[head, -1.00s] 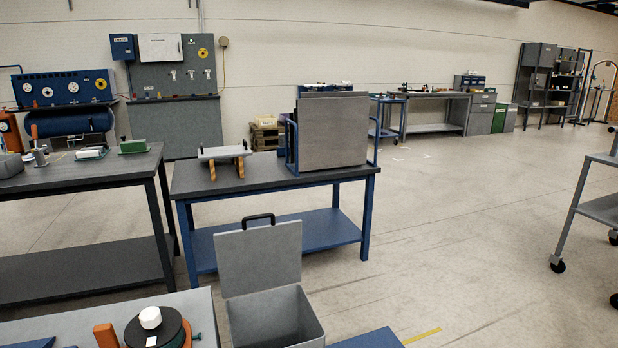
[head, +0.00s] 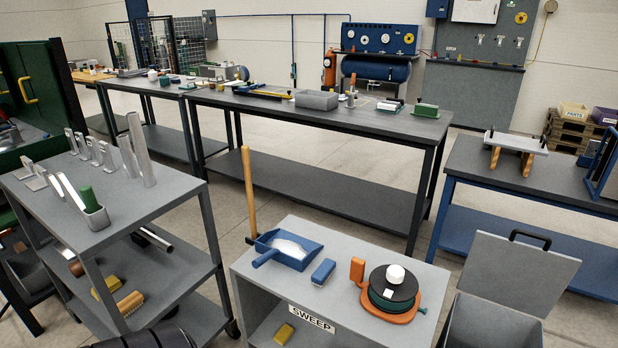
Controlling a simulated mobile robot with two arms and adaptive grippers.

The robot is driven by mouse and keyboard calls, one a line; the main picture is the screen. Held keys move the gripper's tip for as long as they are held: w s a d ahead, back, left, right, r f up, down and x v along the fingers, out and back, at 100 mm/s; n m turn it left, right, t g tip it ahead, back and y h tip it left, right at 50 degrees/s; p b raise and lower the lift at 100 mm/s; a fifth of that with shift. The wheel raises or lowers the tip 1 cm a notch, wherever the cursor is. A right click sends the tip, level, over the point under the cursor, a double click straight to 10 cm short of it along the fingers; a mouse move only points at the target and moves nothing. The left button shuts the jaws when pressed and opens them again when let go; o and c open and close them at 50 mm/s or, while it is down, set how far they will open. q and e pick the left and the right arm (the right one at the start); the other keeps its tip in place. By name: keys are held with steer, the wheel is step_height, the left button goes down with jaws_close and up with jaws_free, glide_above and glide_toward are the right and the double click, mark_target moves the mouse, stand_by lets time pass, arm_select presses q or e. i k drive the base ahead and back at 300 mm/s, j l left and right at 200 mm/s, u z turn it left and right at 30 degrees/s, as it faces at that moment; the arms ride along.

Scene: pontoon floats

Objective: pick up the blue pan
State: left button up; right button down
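The blue pan (head: 285,247) is a dustpan with a short handle. It lies on top of the grey cabinet labelled SWEEP, at the back left of its top. Its handle points to the front left, and some white material shows in its tray. My grippers are not recognisable in the head view.
A blue brush or block (head: 323,271) and an orange reel with dark hose (head: 392,288) lie right of the pan. A wooden pole (head: 248,195) stands just behind it. A grey cart (head: 105,225) is at left, an open-lidded grey bin (head: 495,315) at right.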

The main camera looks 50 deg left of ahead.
mark_target(296, 252)
steer(key=u, duration=1.75)
steer(key=i+j, duration=0.1)
steer(key=j, duration=0.3)
steer(key=i+j, duration=0.15)
steer(key=j, duration=0.25)
steer(key=i+j, duration=0.1)
steer(key=j, duration=0.3)
steer(key=i+j, duration=0.1)
steer(key=j, duration=0.3)
steer(key=i+j+z, duration=0.1)
steer(key=j, duration=0.3)
